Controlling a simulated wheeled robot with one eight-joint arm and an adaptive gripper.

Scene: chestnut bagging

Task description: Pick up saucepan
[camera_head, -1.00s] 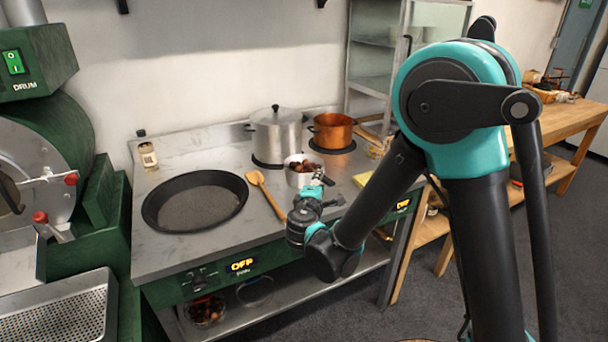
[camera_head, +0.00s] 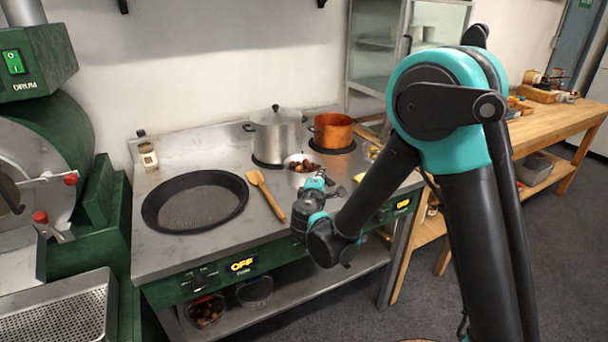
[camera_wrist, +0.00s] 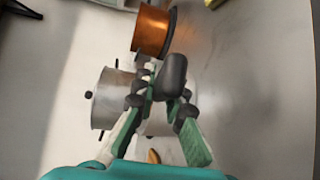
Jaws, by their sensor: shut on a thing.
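In the wrist view my gripper (camera_wrist: 165,86) is shut on a black rounded handle (camera_wrist: 172,72). The fingers hide most of the pan body in that view. Whether the pan's base touches the stove top is hard to tell.
A lidded steel pot (camera_head: 277,135) and a copper pot (camera_head: 332,131) stand behind the saucepan. A wooden spoon (camera_head: 267,194) and a wide black pan (camera_head: 196,202) lie to the left. A wooden table (camera_head: 560,125) is at the right.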

